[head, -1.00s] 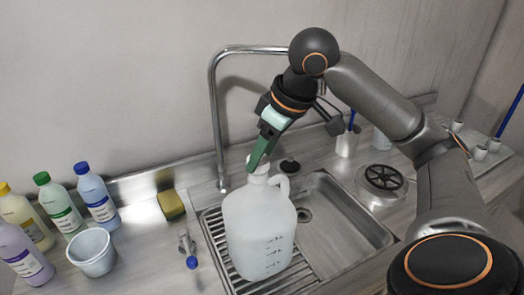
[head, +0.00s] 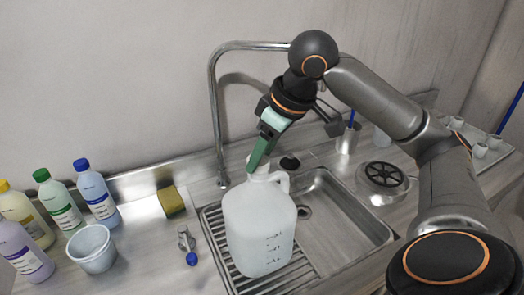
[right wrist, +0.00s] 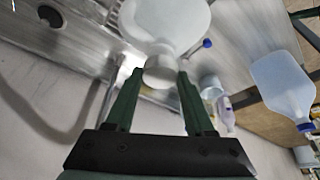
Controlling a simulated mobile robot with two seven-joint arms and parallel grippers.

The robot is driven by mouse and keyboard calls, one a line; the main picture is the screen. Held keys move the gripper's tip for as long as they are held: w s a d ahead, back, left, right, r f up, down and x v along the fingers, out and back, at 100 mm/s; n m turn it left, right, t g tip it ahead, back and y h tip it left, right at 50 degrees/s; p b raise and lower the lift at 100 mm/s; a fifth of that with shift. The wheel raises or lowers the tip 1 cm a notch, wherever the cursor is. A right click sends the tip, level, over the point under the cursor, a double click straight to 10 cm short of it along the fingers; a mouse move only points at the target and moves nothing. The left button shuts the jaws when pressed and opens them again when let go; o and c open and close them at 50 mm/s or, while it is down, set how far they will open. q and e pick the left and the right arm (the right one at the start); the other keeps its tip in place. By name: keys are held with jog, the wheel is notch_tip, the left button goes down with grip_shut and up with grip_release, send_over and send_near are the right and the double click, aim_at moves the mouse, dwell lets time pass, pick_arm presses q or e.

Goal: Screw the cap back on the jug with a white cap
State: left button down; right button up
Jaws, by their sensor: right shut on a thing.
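The translucent white jug (head: 259,230) stands upright on the ribbed drainer by the sink, its handle to the right. My right gripper (head: 256,163) reaches down from above to its neck. In the right wrist view the two green fingers (right wrist: 160,74) are closed on opposite sides of the white cap (right wrist: 160,70), which sits at the mouth of the jug (right wrist: 168,18). In the head view a finger mostly hides the cap, so I cannot tell how far it is threaded. My left gripper is not in view.
A tall faucet (head: 215,120) rises behind the jug. The sink basin (head: 345,225) is empty at right. Several bottles, a small bucket (head: 91,248) and a sponge (head: 171,201) stand at left. A blue-capped jug (right wrist: 283,82) shows in the right wrist view.

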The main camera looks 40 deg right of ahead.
jog(key=shift+f, duration=0.7)
dwell(1.6)
jog(key=shift+r+m+p, duration=0.1)
jog(key=shift+m+p, duration=0.2)
jog(key=shift+p, duration=0.25)
jog(key=shift+a+m+h+p, duration=0.15)
jog(key=shift+m+h+p, duration=0.25)
jog(key=shift+m+p, duration=0.35)
jog(key=shift+a+m, duration=0.1)
jog(key=shift+m, duration=0.45)
jog(key=shift+f+m+h+b, duration=0.25)
jog(key=shift+m+h, duration=0.45)
jog(key=shift+m, duration=0.5)
